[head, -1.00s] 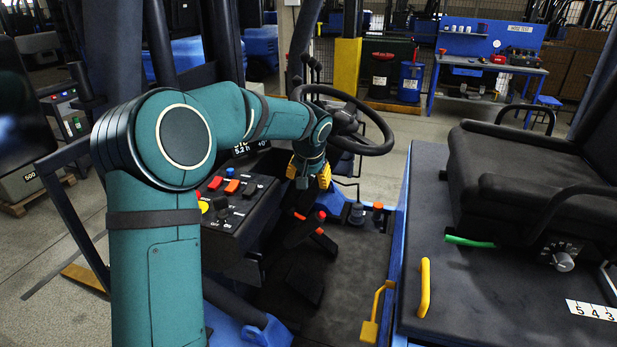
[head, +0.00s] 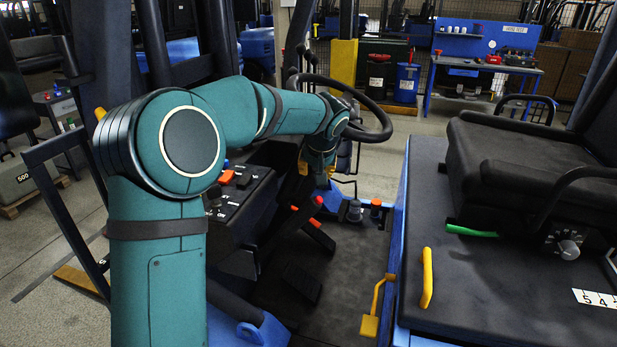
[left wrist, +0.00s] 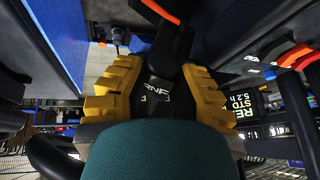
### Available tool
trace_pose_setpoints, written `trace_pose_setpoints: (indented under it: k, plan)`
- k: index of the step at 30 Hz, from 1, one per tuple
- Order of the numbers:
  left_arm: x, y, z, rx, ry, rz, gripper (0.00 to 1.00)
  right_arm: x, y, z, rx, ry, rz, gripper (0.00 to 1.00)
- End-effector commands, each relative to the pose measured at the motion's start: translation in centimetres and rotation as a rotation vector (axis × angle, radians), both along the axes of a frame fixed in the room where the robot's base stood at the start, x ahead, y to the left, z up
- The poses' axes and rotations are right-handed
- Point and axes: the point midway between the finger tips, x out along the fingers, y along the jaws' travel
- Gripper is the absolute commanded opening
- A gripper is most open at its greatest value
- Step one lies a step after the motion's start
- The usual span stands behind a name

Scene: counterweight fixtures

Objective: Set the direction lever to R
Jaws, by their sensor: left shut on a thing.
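My left gripper (head: 318,176) is below the steering wheel (head: 340,100) in the head view, with its yellow finger pads pointing down. In the left wrist view my left gripper (left wrist: 160,76) is shut on a dark part, which looks like the direction lever (left wrist: 160,92); white letters R, N and F show between the yellow fingers. Most of the lever is hidden by the fingers, so I cannot tell its set position. My right gripper is in neither view.
A console (head: 240,195) with switches sits left of the gripper, partly behind my arm. A red-tipped lever (head: 307,208) stands below it. The black seat (head: 530,160) is at the right. A display (left wrist: 250,112) shows in the left wrist view.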

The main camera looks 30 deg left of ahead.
Motion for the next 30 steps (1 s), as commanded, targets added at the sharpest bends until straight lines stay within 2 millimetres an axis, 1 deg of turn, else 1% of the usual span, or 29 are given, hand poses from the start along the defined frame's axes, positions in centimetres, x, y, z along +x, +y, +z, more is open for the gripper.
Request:
trace_pose_setpoints:
  k: [1,7,11,21,22,24,30]
  plan:
    - [0.2,-0.5,-0.9,0.004,-0.009,0.021,0.0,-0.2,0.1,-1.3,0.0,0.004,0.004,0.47]
    - [0.9,-1.6,-1.3,0.013,-0.047,0.118,0.0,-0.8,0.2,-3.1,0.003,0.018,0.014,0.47]
    - [1.0,-1.9,-1.3,0.016,-0.059,0.15,0.0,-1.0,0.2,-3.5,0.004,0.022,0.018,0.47]
    - [1.1,-2.0,-1.2,0.016,-0.061,0.157,0.0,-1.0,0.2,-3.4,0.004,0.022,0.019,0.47]
    - [1.0,-2.0,-1.2,0.014,-0.061,0.157,0.39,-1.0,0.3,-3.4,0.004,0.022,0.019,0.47]
    - [1.1,-2.0,-1.2,0.015,-0.062,0.157,0.59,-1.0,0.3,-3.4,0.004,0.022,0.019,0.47]
    - [1.1,-2.0,-1.1,0.015,-0.064,0.156,0.59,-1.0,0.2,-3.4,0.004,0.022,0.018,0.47]
